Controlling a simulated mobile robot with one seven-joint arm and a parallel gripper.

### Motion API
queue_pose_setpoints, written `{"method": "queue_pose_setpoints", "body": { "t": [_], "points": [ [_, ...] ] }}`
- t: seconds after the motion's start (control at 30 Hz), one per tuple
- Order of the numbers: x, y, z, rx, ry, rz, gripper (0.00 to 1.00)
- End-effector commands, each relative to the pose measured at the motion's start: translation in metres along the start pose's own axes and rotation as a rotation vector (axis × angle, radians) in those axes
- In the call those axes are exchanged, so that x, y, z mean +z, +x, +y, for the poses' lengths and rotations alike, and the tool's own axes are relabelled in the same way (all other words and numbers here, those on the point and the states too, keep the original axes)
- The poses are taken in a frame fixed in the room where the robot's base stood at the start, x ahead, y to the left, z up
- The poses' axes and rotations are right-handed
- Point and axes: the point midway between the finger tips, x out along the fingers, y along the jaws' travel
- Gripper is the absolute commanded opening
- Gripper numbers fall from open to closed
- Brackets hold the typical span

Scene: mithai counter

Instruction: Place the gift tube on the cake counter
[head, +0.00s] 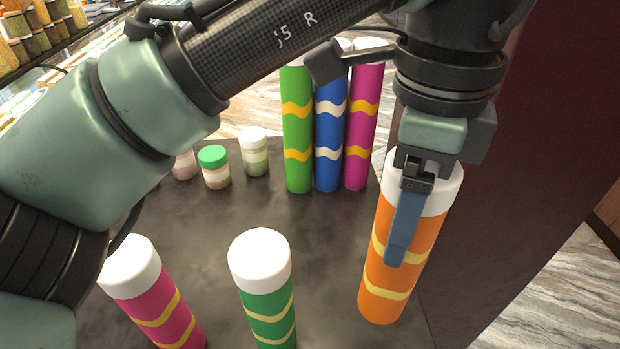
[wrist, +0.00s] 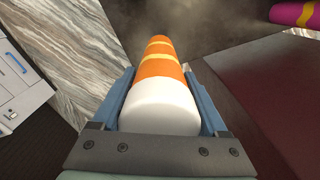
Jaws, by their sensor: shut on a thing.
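An orange gift tube (head: 402,255) with yellow wavy bands and a white cap stands near the right edge of a dark counter top in the head view. My gripper (head: 400,250) is shut on it from above, one blue finger showing on its near side. In the wrist view the orange tube (wrist: 158,70) lies between both fingers of my gripper (wrist: 165,95), its white cap towards me. I cannot tell whether its lower end touches the dark surface. Which surface is the cake counter is not clear from these views.
Green (head: 297,130), blue (head: 329,140) and magenta (head: 361,125) tubes stand behind. Another green tube (head: 265,305) and a magenta tube (head: 165,315) stand in front. Small jars (head: 214,170) stand at the back left. A dark red panel (head: 520,140) rises close on the right. The dark top's middle (head: 215,225) is clear.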

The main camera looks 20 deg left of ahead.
Motion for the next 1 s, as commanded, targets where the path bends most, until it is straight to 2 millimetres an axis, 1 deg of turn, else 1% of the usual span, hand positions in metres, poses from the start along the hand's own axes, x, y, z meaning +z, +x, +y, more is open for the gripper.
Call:
{"method": "queue_pose_setpoints", "body": {
  "t": [0.07,0.13,0.4,0.57,0.8,0.9,1.0],
  "points": [
    [0.0,0.001,0.0,0.0,0.0,0.001,0.0],
    [0.0,0.007,0.0,0.002,0.0,0.002,0.0],
    [0.0,0.048,0.0,0.002,0.0,0.003,0.0],
    [0.0,0.061,0.0,0.002,-0.001,0.002,0.0],
    [0.0,0.091,0.0,0.002,-0.003,0.0,0.0],
    [0.0,0.099,0.0,0.0,-0.002,0.0,0.0],
    [0.0,0.1,0.0,-0.001,-0.002,0.0,0.0]
  ]
}}
